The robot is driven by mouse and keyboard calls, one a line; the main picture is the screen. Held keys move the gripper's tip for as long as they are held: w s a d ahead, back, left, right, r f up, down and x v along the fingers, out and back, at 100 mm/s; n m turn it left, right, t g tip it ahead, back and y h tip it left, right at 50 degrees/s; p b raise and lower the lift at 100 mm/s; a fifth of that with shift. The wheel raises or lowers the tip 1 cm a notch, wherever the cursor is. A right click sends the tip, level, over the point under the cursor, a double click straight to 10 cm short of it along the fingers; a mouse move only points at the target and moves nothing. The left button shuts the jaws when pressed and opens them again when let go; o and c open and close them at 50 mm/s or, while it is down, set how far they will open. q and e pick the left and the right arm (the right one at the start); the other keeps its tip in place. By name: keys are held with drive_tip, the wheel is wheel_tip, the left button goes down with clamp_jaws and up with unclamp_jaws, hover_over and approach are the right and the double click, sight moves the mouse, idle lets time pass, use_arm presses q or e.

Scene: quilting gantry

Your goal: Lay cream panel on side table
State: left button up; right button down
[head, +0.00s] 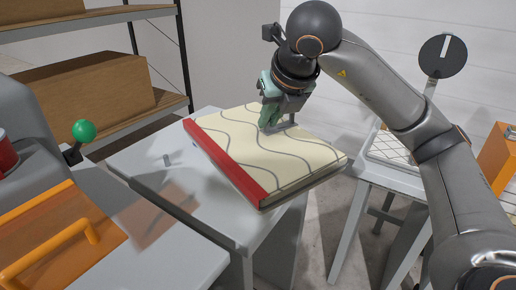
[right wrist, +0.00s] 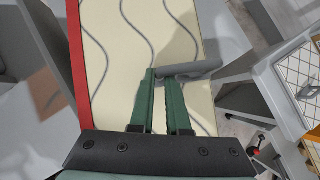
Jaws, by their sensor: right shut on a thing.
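The cream panel (head: 265,150) is a flat padded slab with wavy grey lines and a red strip (head: 228,160) along its left edge. My right gripper (head: 270,122) is shut on it at a grey bar on its upper face. In the right wrist view the green fingertips (right wrist: 167,78) meet at this grey bar (right wrist: 200,70) on the cream face. The panel looks tilted and held above a light grey table (head: 135,160), covering part of its top; the exact gap is hard to tell. My left gripper is not in view.
A white stand with a grid-patterned pad (head: 398,150) is at right, beside an orange box (head: 497,155). At left are an orange plate with a handle (head: 50,240) and a green-knobbed lever (head: 83,131). Shelves with brown boxes (head: 85,92) stand behind.

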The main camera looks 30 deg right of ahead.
drive_tip(key=w+d+f, duration=0.1)
drive_tip(key=w, duration=0.1)
drive_tip(key=w+d+f, duration=0.2)
drive_tip(key=w+d, duration=0.1)
drive_tip(key=shift+w, duration=0.3)
drive_tip(key=x, duration=0.3)
drive_tip(key=d+x, duration=0.1)
drive_tip(key=x, duration=0.2)
drive_tip(key=shift+d, duration=0.2)
drive_tip(key=f, duration=0.2)
drive_tip(key=w+f, duration=0.1)
drive_tip(key=shift+d+f, duration=0.3)
drive_tip(key=shift+f, duration=0.3)
drive_tip(key=shift+f, duration=0.1)
drive_tip(key=c, duration=0.9)
unclamp_jaws()
